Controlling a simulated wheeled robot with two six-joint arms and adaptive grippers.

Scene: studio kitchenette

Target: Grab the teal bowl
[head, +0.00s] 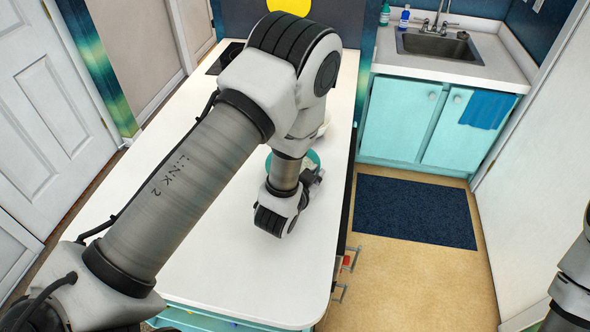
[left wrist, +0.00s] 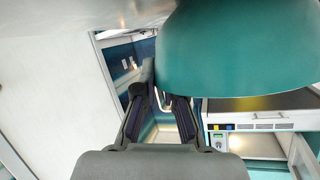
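The teal bowl (head: 315,158) is on the white countertop, mostly hidden behind my left arm in the head view. Its smooth outer side (left wrist: 235,50) fills the upper right of the left wrist view, very close. My left gripper (head: 316,176) is low beside the bowl in the head view. In the left wrist view the left gripper's two dark fingers (left wrist: 160,98) are apart, with background showing between them. I cannot tell whether the fingers touch the bowl. My right gripper is out of view.
The white countertop (head: 230,230) is clear in front. A pale object (head: 325,125) stands behind the bowl, partly hidden by my arm. A dark cooktop (head: 226,58) is at the far left. A sink (head: 438,46) and a dark blue mat (head: 415,211) are to the right.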

